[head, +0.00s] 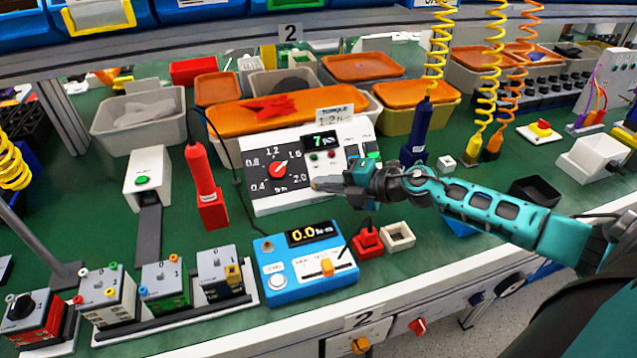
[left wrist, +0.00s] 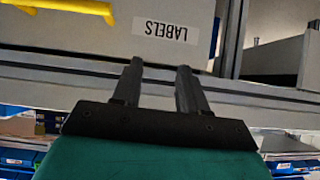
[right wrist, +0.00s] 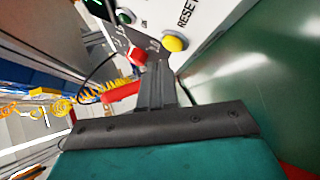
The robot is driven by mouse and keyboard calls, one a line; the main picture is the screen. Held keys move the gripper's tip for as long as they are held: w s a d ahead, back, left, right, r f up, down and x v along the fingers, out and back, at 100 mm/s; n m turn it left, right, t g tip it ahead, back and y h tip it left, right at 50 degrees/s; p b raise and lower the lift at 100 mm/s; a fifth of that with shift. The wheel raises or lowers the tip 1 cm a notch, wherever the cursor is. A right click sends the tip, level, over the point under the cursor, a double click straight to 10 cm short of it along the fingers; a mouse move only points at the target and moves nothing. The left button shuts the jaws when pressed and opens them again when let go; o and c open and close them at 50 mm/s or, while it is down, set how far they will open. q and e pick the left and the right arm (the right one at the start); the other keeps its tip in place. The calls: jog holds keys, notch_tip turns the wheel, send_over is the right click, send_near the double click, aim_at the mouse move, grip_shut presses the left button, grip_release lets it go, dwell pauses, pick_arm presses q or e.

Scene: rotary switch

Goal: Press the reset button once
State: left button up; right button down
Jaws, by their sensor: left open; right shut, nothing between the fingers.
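The white control panel (head: 262,203) has a black dial scale with a red rotary knob (head: 277,169) and a small display reading 7. In the right wrist view, a yellow button (right wrist: 174,43) sits beside the RESET label (right wrist: 186,14). A red part (right wrist: 137,56) and a green button (right wrist: 125,16) show there too. My right gripper (head: 318,184) is shut and empty at the panel's lower right; its fingertips (right wrist: 155,68) appear close to the yellow button. Contact cannot be told. The yellow button is not visible in the head view. My left gripper (left wrist: 157,75) is open and empty, facing a LABELS plate.
A blue meter (head: 305,275) stands in front of the panel, with small red and white holders to its right. A red screwdriver (head: 205,180) stands to the left. Bins with orange lids (head: 360,67) and coiled cables are behind.

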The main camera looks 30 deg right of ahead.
jog(key=shift+w+f, duration=0.1)
jog(key=shift+w, duration=0.05)
dwell(0.7)
jog(key=shift+w+f, duration=0.15)
jog(key=shift+f, duration=0.05)
jog(key=shift+w+d+f+b, duration=0.15)
jog(key=shift+w+f+b, duration=0.15)
jog(key=shift+b, duration=0.1)
dwell(0.9)
jog(key=shift+s+r+p, duration=0.6)
jog(key=shift+p, duration=0.4)
